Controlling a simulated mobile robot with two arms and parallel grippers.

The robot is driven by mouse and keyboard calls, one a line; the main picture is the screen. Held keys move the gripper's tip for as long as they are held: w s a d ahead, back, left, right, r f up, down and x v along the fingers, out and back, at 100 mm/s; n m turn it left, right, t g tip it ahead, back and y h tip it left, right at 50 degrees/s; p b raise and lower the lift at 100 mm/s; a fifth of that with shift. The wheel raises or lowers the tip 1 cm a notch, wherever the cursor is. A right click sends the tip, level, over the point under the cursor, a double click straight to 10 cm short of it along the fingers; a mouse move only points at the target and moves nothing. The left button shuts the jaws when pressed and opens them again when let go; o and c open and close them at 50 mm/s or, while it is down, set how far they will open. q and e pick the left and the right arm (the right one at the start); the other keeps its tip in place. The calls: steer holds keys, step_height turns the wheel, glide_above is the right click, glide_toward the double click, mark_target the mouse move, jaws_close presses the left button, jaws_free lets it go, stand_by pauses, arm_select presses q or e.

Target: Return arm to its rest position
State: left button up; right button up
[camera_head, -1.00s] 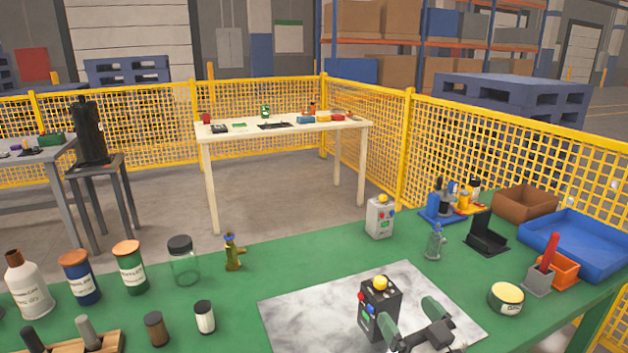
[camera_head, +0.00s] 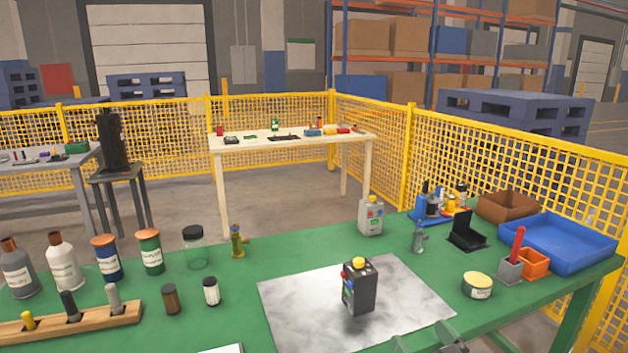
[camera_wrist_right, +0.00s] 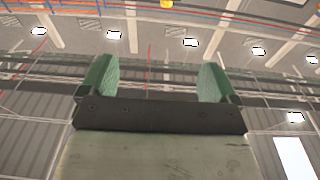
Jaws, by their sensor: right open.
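My right gripper (camera_head: 430,340) shows only partly at the bottom edge of the head view, over the near side of the green table. In the right wrist view the gripper (camera_wrist_right: 157,85) has its two green fingers wide apart with nothing between them, pointing up toward the ceiling. A dark control box (camera_head: 359,288) with a yellow top button stands upright on the grey marbled mat (camera_head: 295,305), apart from the gripper. My left gripper is not in view.
The green table (camera_head: 300,245) holds bottles and jars at left, a wooden peg rack (camera_head: 90,322), a grey button box (camera_head: 371,217), a round tin (camera_head: 477,285) and a blue tray (camera_head: 560,245) at right. Yellow mesh fencing (camera_head: 480,160) stands behind.

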steer(key=d+f+m+g+h+p, duration=0.1)
steer(key=d+f+g+h, duration=0.1)
steer(key=f, duration=0.7)
steer(key=d+f+m+g+h+p, duration=0.1)
steer(key=d+f+g+h, duration=0.1)
steer(key=f, duration=0.7)
steer(key=s+d+f+g+h+p, duration=0.15)
steer(key=s+f+g, duration=0.45)
steer(key=f, duration=1)
arm_select(q)
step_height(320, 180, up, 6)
steer(key=p, duration=0.2)
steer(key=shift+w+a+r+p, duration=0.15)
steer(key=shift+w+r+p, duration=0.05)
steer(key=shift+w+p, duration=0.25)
arm_select(e)
steer(key=s+f+g, duration=0.2)
steer(key=s+f, duration=0.4)
steer(key=s, duration=0.6)
steer(key=s+a+f+g, duration=0.1)
steer(key=s+f, duration=0.5)
steer(key=s, duration=0.6)
steer(key=s+f+g, duration=0.4)
steer(key=s+f, duration=0.2)
steer(key=s, duration=0.7)
steer(key=shift+a+n+h, duration=0.2)
steer(key=shift+n+h, duration=0.1)
steer(key=shift+h, duration=0.15)
steer(key=shift+s, duration=0.1)
